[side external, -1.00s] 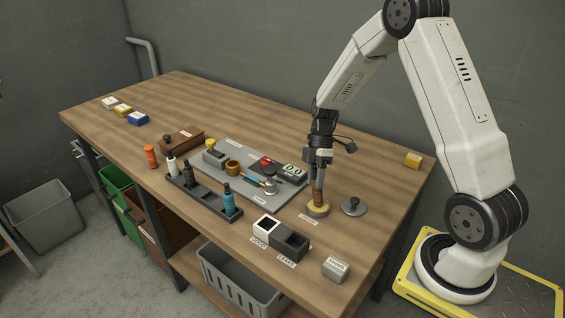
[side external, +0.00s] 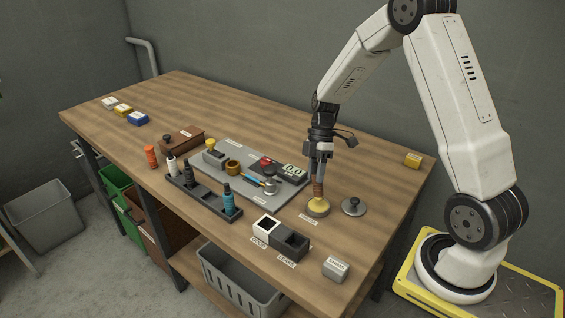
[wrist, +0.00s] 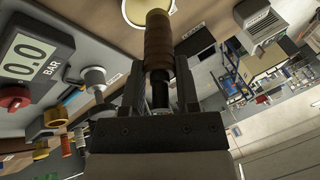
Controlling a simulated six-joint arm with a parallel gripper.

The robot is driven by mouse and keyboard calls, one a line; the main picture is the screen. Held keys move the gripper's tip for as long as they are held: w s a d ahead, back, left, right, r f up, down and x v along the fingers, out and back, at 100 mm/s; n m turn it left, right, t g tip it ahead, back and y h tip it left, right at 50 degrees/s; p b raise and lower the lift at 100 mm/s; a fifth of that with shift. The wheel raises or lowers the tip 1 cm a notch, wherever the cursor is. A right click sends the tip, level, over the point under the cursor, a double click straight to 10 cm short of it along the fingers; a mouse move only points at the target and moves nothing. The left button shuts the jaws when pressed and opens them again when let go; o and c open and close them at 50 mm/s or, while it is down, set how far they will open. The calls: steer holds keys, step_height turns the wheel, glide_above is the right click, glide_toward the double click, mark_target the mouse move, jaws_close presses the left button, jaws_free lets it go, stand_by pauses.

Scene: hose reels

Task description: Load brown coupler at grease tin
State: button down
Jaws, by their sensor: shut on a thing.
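My gripper (side external: 319,168) is shut on the brown coupler (side external: 318,187), which hangs upright below the fingers. In the wrist view the coupler (wrist: 158,50) stands out between the fingers (wrist: 160,95). The grease tin (side external: 318,211), round and yellowish, stands on the bench directly under the coupler. A yellow patch shows between the brown part and the tin; I cannot tell whether it is grease on the coupler or whether the two touch. The tin (wrist: 133,12) is partly hidden behind the coupler in the wrist view. A grey knobbed lid (side external: 353,207) lies right of the tin.
White (side external: 266,228) and dark (side external: 291,242) bins stand in front. A bottle rack (side external: 203,196) is farther left. The bench behind the tin is clear.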

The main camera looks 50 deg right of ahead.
steer(key=shift+r, duration=2.6)
steer(key=w+a+f+m+t, duration=0.3)
steer(key=a+f+m+t, duration=0.1)
steer(key=m, duration=0.8)
steer(key=shift+a+t+h, duration=0.35)
steer(key=shift+t+h, duration=0.05)
steer(key=shift+t, duration=0.4)
steer(key=shift+a+r, duration=0.1)
steer(key=shift+r, duration=0.05)
